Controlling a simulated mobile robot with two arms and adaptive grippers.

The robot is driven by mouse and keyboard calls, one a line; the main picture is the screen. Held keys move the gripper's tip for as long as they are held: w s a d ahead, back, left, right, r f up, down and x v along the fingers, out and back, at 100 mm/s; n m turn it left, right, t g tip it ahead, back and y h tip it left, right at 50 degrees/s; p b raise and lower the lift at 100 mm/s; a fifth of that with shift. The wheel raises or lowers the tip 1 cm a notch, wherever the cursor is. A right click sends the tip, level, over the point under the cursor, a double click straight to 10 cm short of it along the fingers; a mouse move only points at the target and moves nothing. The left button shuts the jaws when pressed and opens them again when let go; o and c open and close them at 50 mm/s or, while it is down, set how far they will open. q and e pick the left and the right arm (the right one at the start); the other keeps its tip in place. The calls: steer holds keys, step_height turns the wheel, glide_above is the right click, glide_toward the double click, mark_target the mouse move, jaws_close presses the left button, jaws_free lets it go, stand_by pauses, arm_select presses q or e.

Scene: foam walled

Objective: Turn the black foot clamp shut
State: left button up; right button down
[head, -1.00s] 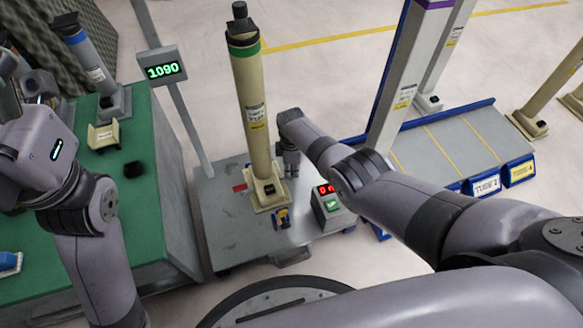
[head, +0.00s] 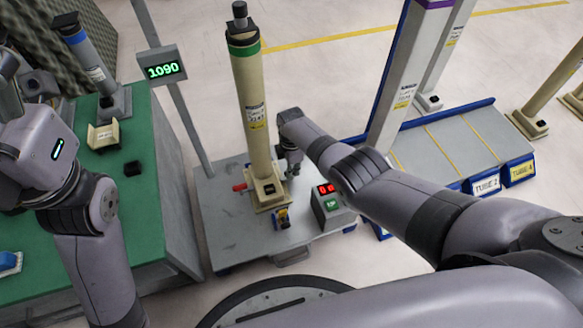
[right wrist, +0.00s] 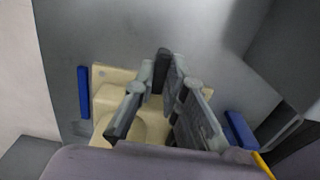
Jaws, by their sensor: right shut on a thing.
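A cream tube (head: 253,115) with a green band and a black top stands upright in a square cream foot (head: 270,202) on a grey platform. My right gripper (head: 292,168) is low beside the tube, at the right rear of the foot. In the right wrist view, my right gripper (right wrist: 165,95) is over the cream foot (right wrist: 103,100), its fingers close around a dark upright piece (right wrist: 164,58), which looks like the black foot clamp. The fingers hide much of it, and its turn angle cannot be told. My left gripper's fingers cannot be made out at the left edge.
A box with a red display (head: 328,203) stands right. A green table (head: 140,225) is left, a blue-edged rack (head: 455,150) right.

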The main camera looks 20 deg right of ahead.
steer(key=c, duration=1.6)
jaws_free()
steer(key=shift+c, duration=0.2)
step_height(320, 180, up, 12)
